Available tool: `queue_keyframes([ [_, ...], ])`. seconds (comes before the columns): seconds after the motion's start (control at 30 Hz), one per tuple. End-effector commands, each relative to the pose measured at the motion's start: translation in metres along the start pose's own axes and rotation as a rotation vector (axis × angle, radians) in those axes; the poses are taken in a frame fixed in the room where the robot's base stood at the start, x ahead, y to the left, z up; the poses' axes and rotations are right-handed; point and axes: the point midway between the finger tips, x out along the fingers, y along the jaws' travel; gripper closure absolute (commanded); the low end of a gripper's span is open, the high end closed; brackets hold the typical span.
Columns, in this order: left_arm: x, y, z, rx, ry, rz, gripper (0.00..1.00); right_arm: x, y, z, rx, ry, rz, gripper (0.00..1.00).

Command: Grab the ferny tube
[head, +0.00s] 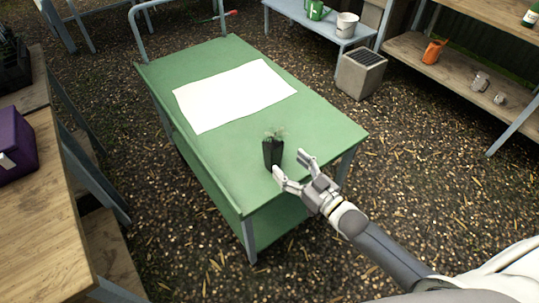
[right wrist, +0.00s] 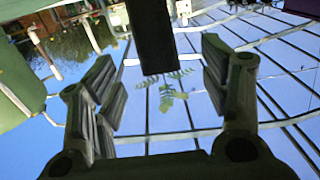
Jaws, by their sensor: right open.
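The ferny tube is a small dark pot (head: 272,153) with a thin green fern on top, standing upright on the green cart near its front right end. My right gripper (head: 290,166) is open, its fingers just right of and in front of the pot. In the right wrist view the dark tube (right wrist: 155,40) comes in from the top, with the fern leaves (right wrist: 168,88) showing between my two open fingers (right wrist: 160,85). I cannot tell whether a finger touches the tube. My left gripper is not in view.
The green cart (head: 185,75) has a white sheet (head: 234,95) on it behind the tube. A wooden bench (head: 40,220) with a purple box (head: 14,145) stands at the left. Gravel floor is open right of the cart.

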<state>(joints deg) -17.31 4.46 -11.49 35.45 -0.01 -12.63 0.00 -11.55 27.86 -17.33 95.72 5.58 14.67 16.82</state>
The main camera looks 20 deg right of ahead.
Motion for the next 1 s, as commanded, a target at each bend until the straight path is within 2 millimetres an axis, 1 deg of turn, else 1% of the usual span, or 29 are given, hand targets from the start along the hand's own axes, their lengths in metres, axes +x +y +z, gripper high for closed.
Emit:
queue_keyframes([
  [0.03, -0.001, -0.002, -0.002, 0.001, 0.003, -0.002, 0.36, 0.009, 0.0, -0.001, -0.001, 0.002, 0.0, 0.31],
  [0.1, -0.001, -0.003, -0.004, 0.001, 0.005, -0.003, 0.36, 0.018, 0.001, 0.0, -0.001, 0.0, 0.001, 0.31],
  [0.2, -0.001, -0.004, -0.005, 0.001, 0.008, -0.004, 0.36, 0.028, 0.0, 0.0, -0.001, 0.0, 0.001, 0.31],
  [0.37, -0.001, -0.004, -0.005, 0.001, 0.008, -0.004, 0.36, 0.035, 0.001, 0.0, -0.001, -0.002, 0.001, 0.31],
  [0.47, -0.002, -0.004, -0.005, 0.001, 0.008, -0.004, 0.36, 0.043, 0.002, 0.0, -0.001, -0.001, 0.002, 0.31],
  [0.6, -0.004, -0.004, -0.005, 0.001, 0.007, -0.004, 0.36, 0.063, 0.003, 0.0, 0.0, -0.001, 0.002, 0.31],
  [0.73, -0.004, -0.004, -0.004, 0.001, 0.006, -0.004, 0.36, 0.077, 0.003, 0.001, 0.0, -0.002, 0.001, 0.31],
  [0.83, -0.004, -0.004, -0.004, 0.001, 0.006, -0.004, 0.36, 0.083, 0.003, 0.002, 0.0, -0.003, 0.001, 0.31],
  [1.0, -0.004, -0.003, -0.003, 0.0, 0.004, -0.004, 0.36, 0.085, 0.003, 0.002, -0.001, -0.003, 0.001, 0.31],
])
